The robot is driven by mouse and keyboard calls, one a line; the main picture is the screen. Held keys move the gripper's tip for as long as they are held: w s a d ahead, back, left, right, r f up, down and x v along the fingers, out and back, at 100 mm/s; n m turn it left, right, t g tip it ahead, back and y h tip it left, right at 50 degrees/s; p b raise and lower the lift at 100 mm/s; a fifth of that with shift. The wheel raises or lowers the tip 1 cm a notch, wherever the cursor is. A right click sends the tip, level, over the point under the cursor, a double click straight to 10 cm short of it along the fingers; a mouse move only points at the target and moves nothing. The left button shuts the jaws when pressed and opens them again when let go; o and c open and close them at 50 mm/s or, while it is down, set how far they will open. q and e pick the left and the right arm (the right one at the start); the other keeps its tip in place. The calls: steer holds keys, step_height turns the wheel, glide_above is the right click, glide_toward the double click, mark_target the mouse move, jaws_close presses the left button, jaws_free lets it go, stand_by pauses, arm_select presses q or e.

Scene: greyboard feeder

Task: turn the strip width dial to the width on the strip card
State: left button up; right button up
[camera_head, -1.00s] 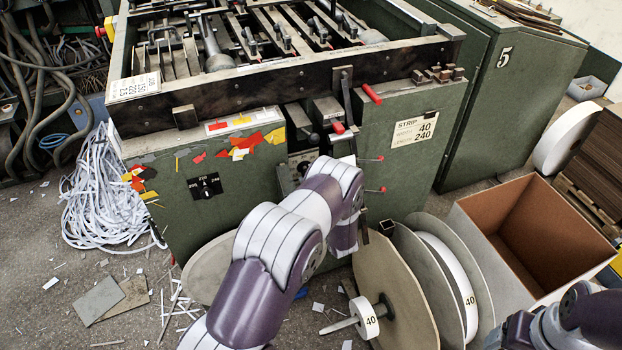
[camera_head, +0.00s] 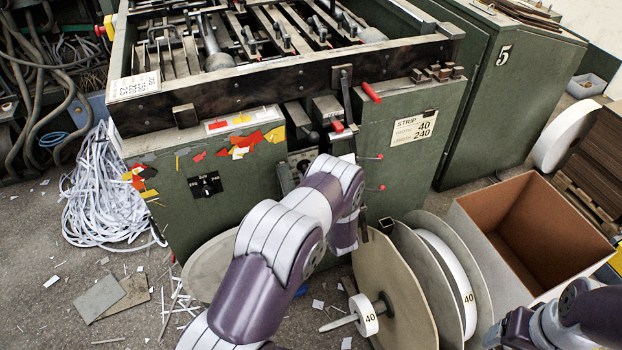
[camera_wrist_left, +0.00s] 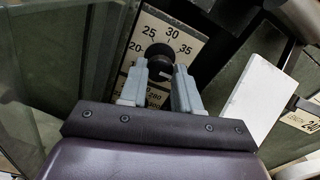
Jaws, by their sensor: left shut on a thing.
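The width dial is a round black knob (camera_wrist_left: 158,58) on a pale plate marked 20, 25, 30 and 35, in the left wrist view. A small light mark shows low on the knob, but I cannot tell its reading surely. My left gripper (camera_wrist_left: 160,76) has its two grey fingers on either side of the knob, shut on it. In the head view my left arm hides the fingers and most of the dial plate. The strip card (camera_head: 414,128) on the green machine front reads STRIP, 40 and 240. My right gripper cannot be made out; only part of its arm shows at the lower right.
Reels (camera_head: 395,285) marked 40 and an open cardboard box (camera_head: 530,240) stand to the right. White strip (camera_head: 100,200) lies heaped on the left floor.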

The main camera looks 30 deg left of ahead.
arm_select(q)
steer(key=o, duration=1.1)
steer(key=shift+c, duration=0.2)
steer(key=v, duration=1.2)
steer(key=shift+s+d+p, duration=0.25)
steer(key=shift+s+p, duration=0.05)
steer(key=shift+p, duration=0.1)
